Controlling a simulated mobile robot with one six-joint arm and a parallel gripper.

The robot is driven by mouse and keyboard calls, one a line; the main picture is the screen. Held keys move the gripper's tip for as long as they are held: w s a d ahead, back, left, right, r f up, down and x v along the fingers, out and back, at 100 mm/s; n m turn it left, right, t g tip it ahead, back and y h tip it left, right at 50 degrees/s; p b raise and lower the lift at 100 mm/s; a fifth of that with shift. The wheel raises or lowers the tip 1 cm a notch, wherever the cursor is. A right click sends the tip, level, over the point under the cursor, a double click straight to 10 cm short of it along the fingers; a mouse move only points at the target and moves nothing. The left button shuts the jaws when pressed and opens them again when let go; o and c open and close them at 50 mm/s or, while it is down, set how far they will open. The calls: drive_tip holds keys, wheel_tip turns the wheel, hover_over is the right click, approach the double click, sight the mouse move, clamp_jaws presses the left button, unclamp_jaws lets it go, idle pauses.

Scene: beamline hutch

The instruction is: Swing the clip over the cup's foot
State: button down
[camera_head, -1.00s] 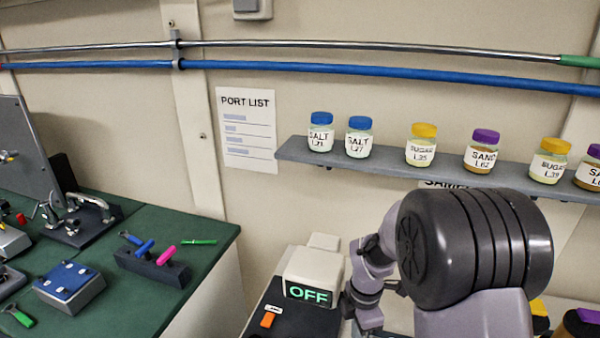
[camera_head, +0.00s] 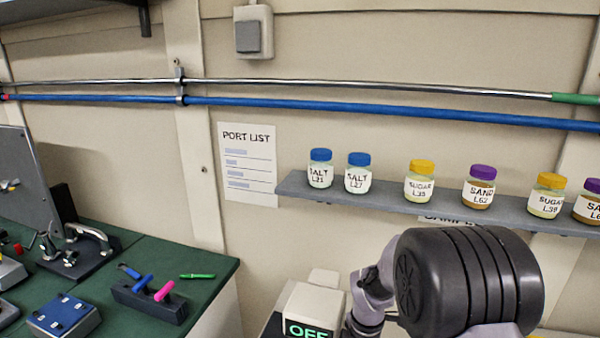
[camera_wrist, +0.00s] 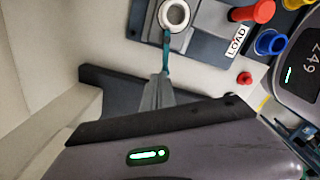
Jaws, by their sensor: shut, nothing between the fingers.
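In the wrist view a round white ring-shaped part (camera_wrist: 174,14), perhaps the cup's foot, sits on a dark block at the top edge. A narrow teal strip (camera_wrist: 166,52), perhaps the clip, runs from beside the ring down toward my gripper (camera_wrist: 162,78). My gripper's grey fingers are shut and empty, with their tips close to the strip's lower end. I cannot tell whether they touch it. In the head view my arm hides the gripper, and neither the cup nor the clip can be made out.
In the head view an OFF box (camera_head: 310,310) stands by my arm, below a shelf (camera_head: 395,203) of jars.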

wheel_tip(320, 180, up, 6)
drive_tip(key=s+p, duration=0.1)
drive_tip(key=p, duration=0.3)
drive_tip(key=shift+a+p, duration=0.15)
drive_tip(key=shift+p, duration=0.15)
